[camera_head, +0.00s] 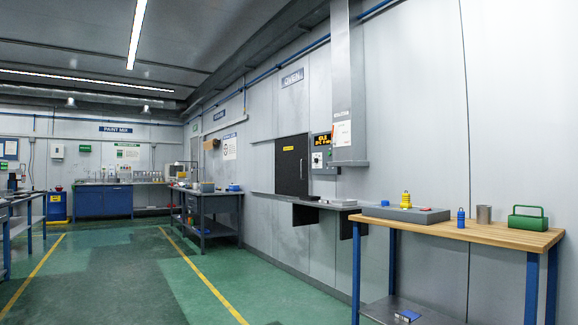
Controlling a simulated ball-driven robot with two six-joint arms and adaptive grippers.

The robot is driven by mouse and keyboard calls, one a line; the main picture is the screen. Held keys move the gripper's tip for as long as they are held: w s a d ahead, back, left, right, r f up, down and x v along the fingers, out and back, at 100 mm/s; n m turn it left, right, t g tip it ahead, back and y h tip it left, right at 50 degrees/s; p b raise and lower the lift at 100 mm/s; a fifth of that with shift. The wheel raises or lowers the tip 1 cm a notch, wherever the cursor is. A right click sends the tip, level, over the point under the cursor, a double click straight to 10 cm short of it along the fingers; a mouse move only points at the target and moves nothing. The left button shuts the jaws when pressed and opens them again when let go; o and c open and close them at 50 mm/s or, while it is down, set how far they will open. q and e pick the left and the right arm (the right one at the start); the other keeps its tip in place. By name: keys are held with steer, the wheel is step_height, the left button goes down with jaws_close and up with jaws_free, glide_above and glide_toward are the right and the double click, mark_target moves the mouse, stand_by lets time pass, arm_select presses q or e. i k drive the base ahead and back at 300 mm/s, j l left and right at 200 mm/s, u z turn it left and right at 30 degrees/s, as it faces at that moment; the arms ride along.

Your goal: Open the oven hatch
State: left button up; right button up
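The oven hatch (291,166) is a dark, nearly black upright panel on the right-hand wall, with a small yellow label near its top. It looks closed, flush with the wall. A control box (319,159) with an orange-lit display (322,139) is just right of the hatch. A grey shelf (327,206) juts out below it. Neither of my grippers is in view, and no arm shows near the hatch.
A wooden-topped workbench (500,236) with blue legs stands at the right, carrying a grey block, a yellow ringed part, a metal cup and a green box. A dark bench (213,212) stands farther left. The green floor (150,285) is clear between yellow lines.

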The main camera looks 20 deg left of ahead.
mark_target(291, 153)
steer(key=i+u, duration=0.25)
steer(key=i, duration=0.95)
steer(key=i+j+u, duration=0.15)
steer(key=i+u, duration=0.15)
steer(key=i, duration=0.25)
steer(key=i+u, duration=0.3)
steer(key=i, duration=0.3)
steer(key=i+l+u, duration=0.1)
steer(key=i+u, duration=0.25)
steer(key=i, duration=0.2)
steer(key=i+l+u, duration=0.3)
steer(key=i, duration=0.25)
steer(key=i+z, duration=0.25)
steer(key=i, duration=0.35)
steer(key=i+z, duration=0.3)
steer(key=i, duration=0.25)
steer(key=i+j+z, duration=0.25)
steer(key=i, duration=0.35)
